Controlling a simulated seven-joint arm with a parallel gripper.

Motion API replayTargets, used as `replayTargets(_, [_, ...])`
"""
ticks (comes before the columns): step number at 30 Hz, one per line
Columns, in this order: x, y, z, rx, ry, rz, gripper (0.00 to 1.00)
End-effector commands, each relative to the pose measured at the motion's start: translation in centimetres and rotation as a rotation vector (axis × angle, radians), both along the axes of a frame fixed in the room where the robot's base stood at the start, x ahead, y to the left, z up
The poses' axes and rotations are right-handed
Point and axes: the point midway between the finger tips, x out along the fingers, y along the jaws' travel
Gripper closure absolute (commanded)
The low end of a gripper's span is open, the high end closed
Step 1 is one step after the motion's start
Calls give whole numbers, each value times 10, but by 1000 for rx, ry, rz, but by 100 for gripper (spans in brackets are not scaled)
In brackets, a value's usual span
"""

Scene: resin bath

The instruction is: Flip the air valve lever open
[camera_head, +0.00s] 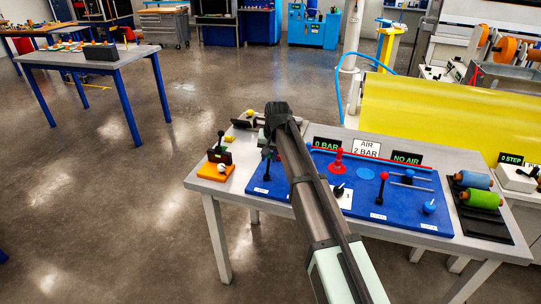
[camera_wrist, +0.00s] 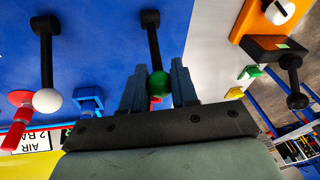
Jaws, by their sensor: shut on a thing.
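In the wrist view, a black lever (camera_wrist: 152,40) with a green ball knob (camera_wrist: 159,84) sticks out from the blue board (camera_wrist: 95,40). My gripper (camera_wrist: 158,76) has its two blue-grey fingers on either side of the green knob, shut on it. A second black lever (camera_wrist: 45,55) with a white ball knob (camera_wrist: 47,101) is apart, to the left. Which lever is the air valve cannot be told from any readable label. In the head view, my gripper is over the left part of the blue board (camera_head: 300,182), and my arm hides part of the board.
Signs reading "0 BAR" (camera_head: 325,145), "AIR 2 BAR" (camera_head: 366,148) and "NO AIR" (camera_head: 407,158) stand behind the board. A red-knobbed lever (camera_head: 383,180) stands on it. An orange block (camera_head: 215,173) is at left; blue (camera_head: 473,180) and green (camera_head: 482,199) rolls are at right.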

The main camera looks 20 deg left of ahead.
Motion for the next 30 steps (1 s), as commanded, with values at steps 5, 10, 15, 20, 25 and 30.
replayTargets(5, [-20, -3, 3, 1, -170, 2, 100])
replayTargets(10, [-34, -3, 4, 0, -330, 2, 100])
replayTargets(15, [-47, -3, 3, 0, -492, 4, 100])
replayTargets(20, [-59, -2, 1, 0, -639, 3, 100])
replayTargets(25, [-67, -1, -3, 1, -765, 4, 100])
replayTargets(30, [-72, -1, -6, 1, -855, 3, 100])
